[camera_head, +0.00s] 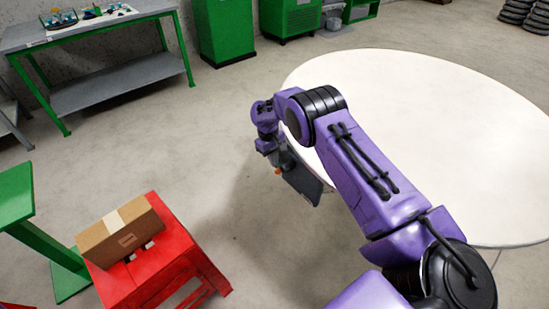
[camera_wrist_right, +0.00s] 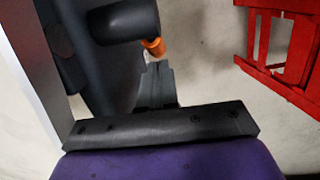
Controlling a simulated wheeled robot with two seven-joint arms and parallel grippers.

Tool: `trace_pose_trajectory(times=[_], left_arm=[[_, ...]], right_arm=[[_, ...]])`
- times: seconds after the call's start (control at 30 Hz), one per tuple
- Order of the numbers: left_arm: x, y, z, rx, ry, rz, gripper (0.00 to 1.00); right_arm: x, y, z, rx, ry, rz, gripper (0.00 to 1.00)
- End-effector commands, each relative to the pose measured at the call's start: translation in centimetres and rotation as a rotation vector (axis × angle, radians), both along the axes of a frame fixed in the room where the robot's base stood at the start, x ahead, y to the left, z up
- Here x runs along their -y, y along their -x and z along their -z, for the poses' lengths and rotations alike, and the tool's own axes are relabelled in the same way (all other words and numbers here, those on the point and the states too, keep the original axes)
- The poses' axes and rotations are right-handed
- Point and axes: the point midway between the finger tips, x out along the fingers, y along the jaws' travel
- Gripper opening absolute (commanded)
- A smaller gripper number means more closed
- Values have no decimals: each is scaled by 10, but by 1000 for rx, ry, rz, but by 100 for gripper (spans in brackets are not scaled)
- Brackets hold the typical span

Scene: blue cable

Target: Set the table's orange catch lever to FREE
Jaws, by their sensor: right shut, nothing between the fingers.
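The orange catch lever (camera_head: 279,171) shows as a small spot beside a dark grey housing (camera_head: 303,181) at the left edge of the round white table (camera_head: 440,130). In the right wrist view, its orange end (camera_wrist_right: 153,46) sticks out from a black cylinder (camera_wrist_right: 122,21). My right gripper (camera_wrist_right: 158,68) is shut and empty, with its fingertips just below the orange end in that picture. I cannot tell whether they touch. The lever's marks and setting cannot be read. In the head view, my right arm hides the gripper's fingers. My left gripper is not in view.
A red stand (camera_head: 165,265) with a cardboard box (camera_head: 120,231) on it is at the lower left; its red frame also shows in the wrist view (camera_wrist_right: 285,45). A workbench (camera_head: 110,80) and green cabinets (camera_head: 222,30) stand at the back. The floor between is clear.

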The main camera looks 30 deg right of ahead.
Motion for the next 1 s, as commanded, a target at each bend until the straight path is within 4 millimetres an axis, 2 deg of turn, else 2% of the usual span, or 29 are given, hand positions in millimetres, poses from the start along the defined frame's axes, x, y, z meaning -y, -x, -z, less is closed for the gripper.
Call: trace_pose_trajectory(times=[0.37,0.57,1.0], left_arm=[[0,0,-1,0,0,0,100],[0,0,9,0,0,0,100],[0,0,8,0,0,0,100]], right_arm=[[2,4,3,1,1,1,0],[2,8,20,-2,0,0,0],[6,4,14,1,0,13,0]])
